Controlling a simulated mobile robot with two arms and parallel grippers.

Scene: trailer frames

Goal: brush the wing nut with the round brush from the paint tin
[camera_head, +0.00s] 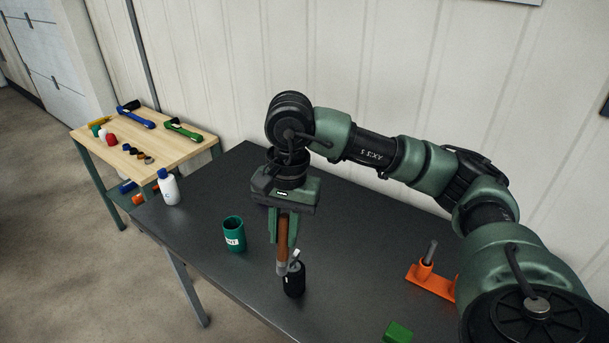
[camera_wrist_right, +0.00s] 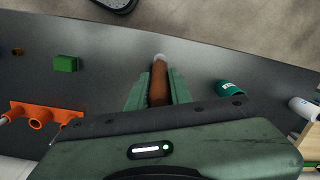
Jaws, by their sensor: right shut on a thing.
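My right gripper (camera_head: 283,232) points down over the dark table and is shut on the brown handle of the round brush (camera_head: 282,240). The brush hangs upright with its pale grey lower end (camera_wrist_right: 158,57) down. A black cylinder (camera_head: 294,282) stands at that end, with a small silvery piece on top that looks like the wing nut (camera_head: 296,257). The brush end overlaps the cylinder's left edge; I cannot tell whether they touch. The green paint tin (camera_head: 234,236) with a white label stands to the left; the wrist view also shows it (camera_wrist_right: 230,89). My left gripper is out of view.
An orange holder (camera_head: 432,282) with a grey rod and a green block (camera_head: 398,331) are at the right. A white bottle (camera_head: 169,190) stands at the table's left end. A wooden side table (camera_head: 181,150) holds several tools. A wall runs behind.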

